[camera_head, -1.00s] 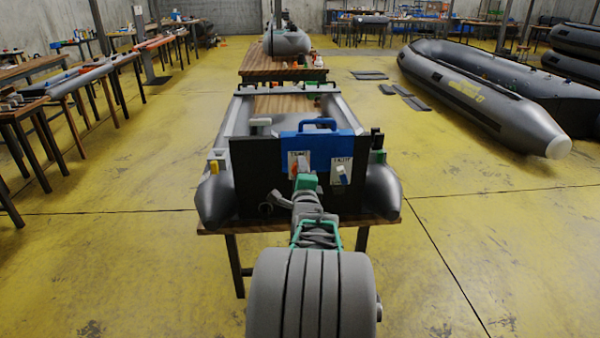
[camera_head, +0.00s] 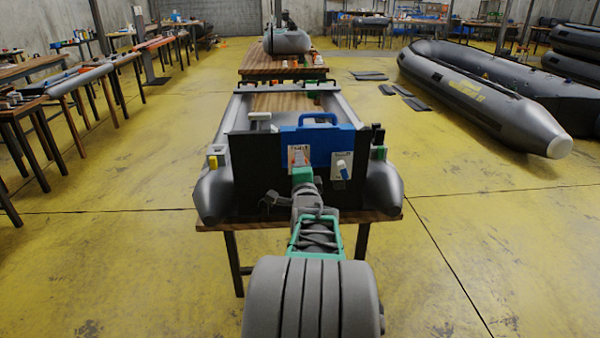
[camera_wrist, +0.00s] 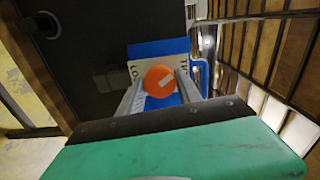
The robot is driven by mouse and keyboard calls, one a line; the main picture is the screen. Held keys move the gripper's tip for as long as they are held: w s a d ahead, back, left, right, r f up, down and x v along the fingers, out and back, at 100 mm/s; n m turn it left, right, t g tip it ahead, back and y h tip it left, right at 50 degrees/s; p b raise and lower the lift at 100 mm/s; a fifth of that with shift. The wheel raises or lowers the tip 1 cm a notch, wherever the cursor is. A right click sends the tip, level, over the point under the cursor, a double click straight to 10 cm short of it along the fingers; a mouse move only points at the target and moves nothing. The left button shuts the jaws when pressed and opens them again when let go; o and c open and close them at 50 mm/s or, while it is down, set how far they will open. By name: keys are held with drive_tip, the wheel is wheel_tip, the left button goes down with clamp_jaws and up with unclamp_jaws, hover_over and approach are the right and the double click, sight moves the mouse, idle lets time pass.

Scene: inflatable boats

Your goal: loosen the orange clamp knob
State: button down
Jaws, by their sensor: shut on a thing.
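The orange clamp knob (camera_wrist: 159,80) is a round disc with a pale mark on its face, in the middle of the wrist view. My gripper (camera_wrist: 160,86) has one grey finger on each side of it and is shut on it. Behind the knob is a white label (camera_wrist: 150,49) with partly covered lettering. In the head view my gripper (camera_head: 301,164) reaches the left white label (camera_head: 299,150) on the blue clamp body (camera_head: 320,142). The knob is too small and too covered there to make out clearly.
A dark transom board (camera_head: 250,160) stands between two grey boat tubes (camera_head: 213,196) on a wooden table (camera_head: 370,215). A second white label with a blue-tipped lever (camera_head: 342,168) is right of my gripper. A yellow-and-white piece (camera_head: 213,158) sits at the left.

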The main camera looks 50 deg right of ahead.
drive_tip(key=shift+n+b, duration=1.5)
drive_tip(key=shift+n, duration=0.6)
drive_tip(key=shift+f, duration=0.1)
drive_tip(key=n+b, duration=0.6)
drive_tip(key=n, duration=0.1)
